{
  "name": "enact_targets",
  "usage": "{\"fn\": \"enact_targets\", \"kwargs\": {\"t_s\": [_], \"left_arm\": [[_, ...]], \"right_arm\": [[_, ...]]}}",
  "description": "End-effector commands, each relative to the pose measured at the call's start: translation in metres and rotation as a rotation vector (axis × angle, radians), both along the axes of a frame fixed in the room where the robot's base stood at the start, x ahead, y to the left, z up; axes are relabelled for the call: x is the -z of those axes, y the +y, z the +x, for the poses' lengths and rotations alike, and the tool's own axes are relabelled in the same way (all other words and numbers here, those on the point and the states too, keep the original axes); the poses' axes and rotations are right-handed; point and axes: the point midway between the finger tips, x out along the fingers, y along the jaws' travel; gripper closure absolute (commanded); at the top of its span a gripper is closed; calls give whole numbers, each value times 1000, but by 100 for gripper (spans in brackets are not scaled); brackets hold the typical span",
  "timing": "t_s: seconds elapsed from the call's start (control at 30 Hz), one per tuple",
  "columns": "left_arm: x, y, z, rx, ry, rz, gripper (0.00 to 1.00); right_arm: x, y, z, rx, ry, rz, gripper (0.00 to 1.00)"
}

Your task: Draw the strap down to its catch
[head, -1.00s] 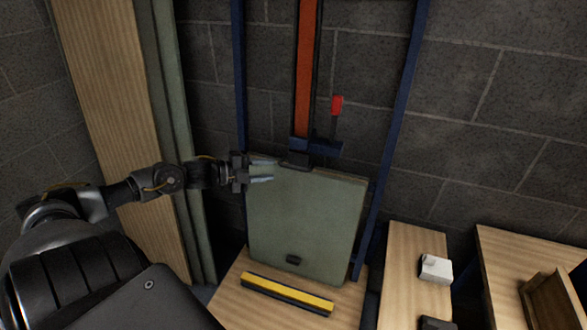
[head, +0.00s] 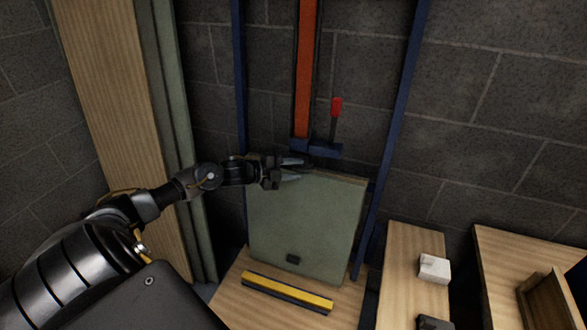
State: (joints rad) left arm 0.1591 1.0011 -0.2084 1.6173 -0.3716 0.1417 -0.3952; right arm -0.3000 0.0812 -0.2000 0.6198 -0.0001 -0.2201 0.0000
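An orange strap (head: 305,75) hangs straight down the wall between two blue uprights and ends at a dark blue fitting (head: 318,149). My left gripper (head: 296,169) reaches in from the left at the panel's top edge, just under the fitting. Its two pale fingertips look apart, at the dark end piece below the fitting, which they mostly hide. I cannot tell whether they touch it. My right gripper is not in view.
A red-handled lever (head: 336,108) stands up from the fitting's right side. A yellow-topped bar (head: 287,292) lies on the wooden base before the panel. At right, a white block (head: 435,268) sits on a wooden bench (head: 404,285). A tall wooden board (head: 115,110) stands at left.

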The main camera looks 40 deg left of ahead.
Motion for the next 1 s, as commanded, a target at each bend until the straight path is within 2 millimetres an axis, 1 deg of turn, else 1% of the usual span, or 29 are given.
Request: {"fn": "enact_targets", "kwargs": {"t_s": [0.17,0.4,0.43,0.77,0.87,0.97,1.0], "left_arm": [[0,0,0,0,0,0,66],[0,0,0,-1,0,0,97],[0,0,0,-1,0,0,100],[2,0,-1,-1,0,0,100],[11,0,-1,-1,1,-1,100],[29,-1,-3,-1,3,-1,100],[38,-1,-4,-1,3,-1,100]], "right_arm": [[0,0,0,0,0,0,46],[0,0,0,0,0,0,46],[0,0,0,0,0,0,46],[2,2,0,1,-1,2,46],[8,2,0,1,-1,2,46],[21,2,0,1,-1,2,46],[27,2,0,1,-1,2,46]]}}
